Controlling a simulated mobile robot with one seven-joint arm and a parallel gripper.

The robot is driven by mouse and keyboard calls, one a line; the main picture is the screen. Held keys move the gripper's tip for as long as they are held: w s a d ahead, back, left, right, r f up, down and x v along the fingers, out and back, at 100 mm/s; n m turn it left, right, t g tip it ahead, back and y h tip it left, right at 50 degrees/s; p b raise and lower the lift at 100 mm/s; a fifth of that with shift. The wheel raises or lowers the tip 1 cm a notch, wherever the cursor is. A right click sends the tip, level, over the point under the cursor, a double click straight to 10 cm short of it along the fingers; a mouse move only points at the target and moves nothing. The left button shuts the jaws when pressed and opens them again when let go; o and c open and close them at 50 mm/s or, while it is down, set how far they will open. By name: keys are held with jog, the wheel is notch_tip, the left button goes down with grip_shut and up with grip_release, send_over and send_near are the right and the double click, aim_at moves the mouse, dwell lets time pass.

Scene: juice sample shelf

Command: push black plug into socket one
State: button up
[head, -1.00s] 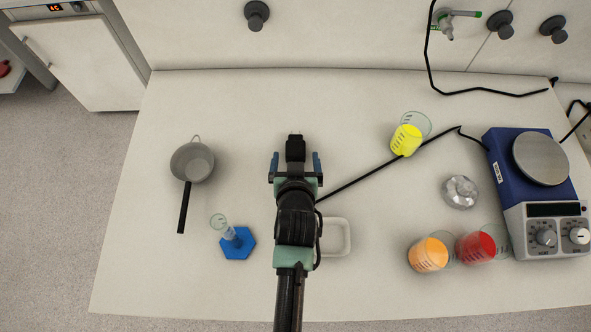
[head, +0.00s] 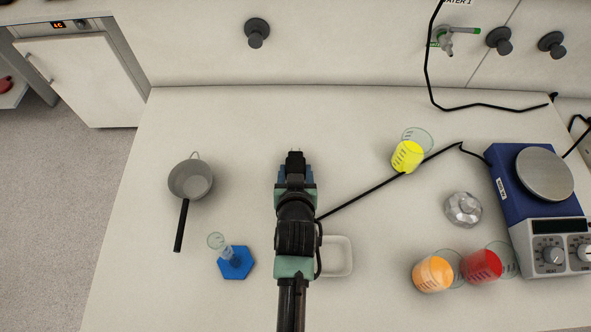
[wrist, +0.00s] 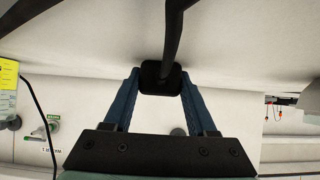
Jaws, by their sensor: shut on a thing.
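The black plug (head: 295,157) is held at the tip of my gripper (head: 295,170), above or on the middle of the bench; its prongs point away from me. In the wrist view the blue fingers press on both sides of the plug (wrist: 162,78). A thick black cord leaves the plug toward the top of that view. In the head view a black cable (head: 370,190) comes out from under my arm toward the hotplate. I cannot make out socket one in either view.
A white tray (head: 345,256) lies beside my arm.

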grip_shut()
jog(key=shift+r, duration=0.15)
